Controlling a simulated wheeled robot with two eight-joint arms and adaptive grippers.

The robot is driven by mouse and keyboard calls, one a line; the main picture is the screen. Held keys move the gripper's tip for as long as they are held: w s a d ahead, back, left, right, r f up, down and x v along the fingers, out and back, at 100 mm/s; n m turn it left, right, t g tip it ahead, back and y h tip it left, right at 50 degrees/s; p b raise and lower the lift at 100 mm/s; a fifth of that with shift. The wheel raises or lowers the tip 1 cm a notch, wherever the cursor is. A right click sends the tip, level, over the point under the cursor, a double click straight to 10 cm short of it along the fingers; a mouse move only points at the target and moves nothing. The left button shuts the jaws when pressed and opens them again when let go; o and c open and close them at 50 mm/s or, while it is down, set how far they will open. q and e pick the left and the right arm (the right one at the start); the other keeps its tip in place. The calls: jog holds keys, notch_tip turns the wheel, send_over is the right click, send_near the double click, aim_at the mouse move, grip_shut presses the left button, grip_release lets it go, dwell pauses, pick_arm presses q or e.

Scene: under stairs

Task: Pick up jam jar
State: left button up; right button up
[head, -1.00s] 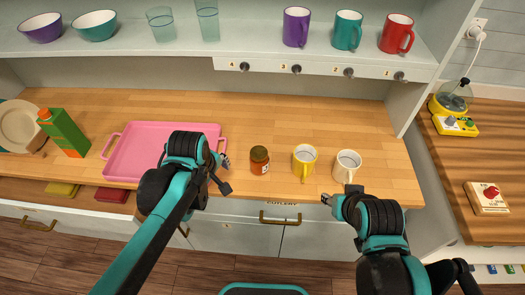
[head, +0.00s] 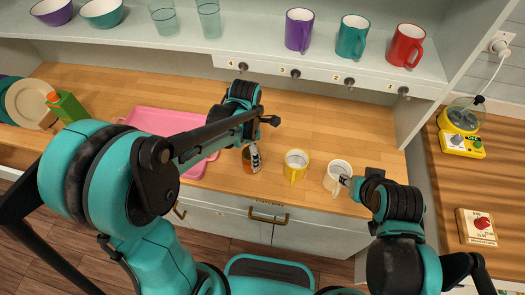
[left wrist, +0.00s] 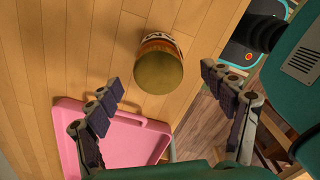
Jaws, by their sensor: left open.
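The jam jar (head: 246,161), with an orange-brown body, stands on the wooden counter right of the pink tray and is partly hidden by a finger of my left gripper. In the left wrist view its olive-gold lid (left wrist: 159,73) shows between and beyond the fingertips. My left gripper (head: 262,142) is open and empty, above and close to the jar; the spread fingers also show in the left wrist view (left wrist: 161,78). I cannot tell whether a finger touches the jar. My right gripper (head: 346,181) overlaps the white mug in the picture; its jaw state is unclear.
A yellow mug (head: 296,165) and a white mug (head: 338,174) stand right of the jar. The pink tray (head: 150,120) lies left, partly behind my arm. A green carton (head: 68,108) stands farther left. A shelf with mugs (head: 353,36) overhangs the back. Counter behind the mugs is clear.

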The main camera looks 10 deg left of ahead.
pick_arm(q)
jog(key=shift+w+d+f, duration=0.45)
jog(key=shift+d+f, duration=0.15)
jog(key=shift+s+a+f+b, duration=0.15)
jog(key=shift+f+b, duration=0.15)
jog(key=shift+f, duration=0.15)
jog(key=shift+s+a+f+b, duration=0.1)
jog(key=shift+f+b, duration=0.2)
jog(key=shift+f, duration=0.15)
jog(key=shift+a+f, duration=0.1)
jog(key=shift+f, duration=0.2)
notch_tip(320, 180, down, 4)
jog(key=shift+a+f+b, duration=0.1)
jog(key=shift+f+b, duration=0.1)
jog(key=shift+b, duration=0.9)
jog(key=shift+r, duration=0.1)
pick_arm(e)
jog(key=f, duration=0.3)
jog(key=shift+w+d+f, duration=0.2)
jog(key=shift+w+d, duration=0.15)
jog(key=shift+d, duration=0.05)
pick_arm(q)
jog(key=c, duration=1.8)
jog(key=shift+o, duration=0.2)
notch_tip(320, 180, up, 10)
jog(key=p, duration=0.4)
pick_arm(e)
notch_tip(320, 180, up, 4)
jog(key=shift+f, duration=0.15)
